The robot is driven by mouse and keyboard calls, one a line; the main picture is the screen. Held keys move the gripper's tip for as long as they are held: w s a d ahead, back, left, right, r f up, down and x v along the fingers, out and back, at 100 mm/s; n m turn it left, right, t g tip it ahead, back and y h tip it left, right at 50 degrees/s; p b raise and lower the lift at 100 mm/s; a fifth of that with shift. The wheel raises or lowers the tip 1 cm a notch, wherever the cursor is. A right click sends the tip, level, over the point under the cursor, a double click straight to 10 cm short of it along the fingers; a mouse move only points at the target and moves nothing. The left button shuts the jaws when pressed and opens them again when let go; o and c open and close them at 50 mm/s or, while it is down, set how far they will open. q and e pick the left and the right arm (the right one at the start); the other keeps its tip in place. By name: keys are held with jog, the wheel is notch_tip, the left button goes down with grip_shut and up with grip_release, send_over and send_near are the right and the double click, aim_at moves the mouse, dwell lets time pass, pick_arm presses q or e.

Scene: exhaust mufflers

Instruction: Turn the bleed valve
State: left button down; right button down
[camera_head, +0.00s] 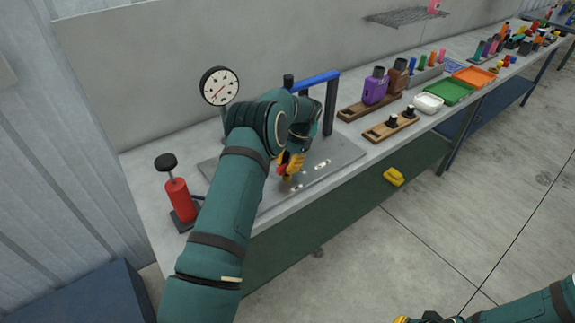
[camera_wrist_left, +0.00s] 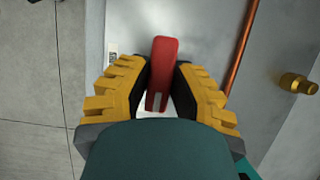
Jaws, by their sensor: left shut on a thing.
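The bleed valve's red handle (camera_wrist_left: 163,70) lies between the yellow fingers of my left gripper (camera_wrist_left: 160,85) in the left wrist view. The gripper is shut on it. In the head view my left gripper (camera_head: 290,165) is low over the grey metal plate (camera_head: 335,158) on the bench, and a little red shows beside its fingers. The valve's body is hidden. My right gripper (camera_head: 402,320) is cut off at the bottom edge of the head view, well away from the bench, and its jaws cannot be made out.
A round gauge (camera_head: 218,86) and a blue-topped frame (camera_head: 315,80) stand by my left arm. A red pump cylinder (camera_head: 180,200) is to the left. In the wrist view, a copper pipe (camera_wrist_left: 241,45) and brass fitting (camera_wrist_left: 298,83) lie right of the handle.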

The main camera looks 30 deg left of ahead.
pick_arm(q)
jog(key=shift+s+f, duration=0.1)
jog(key=shift+f, duration=0.05)
jog(key=c, duration=0.8)
grip_release()
jog(key=v, duration=1.2)
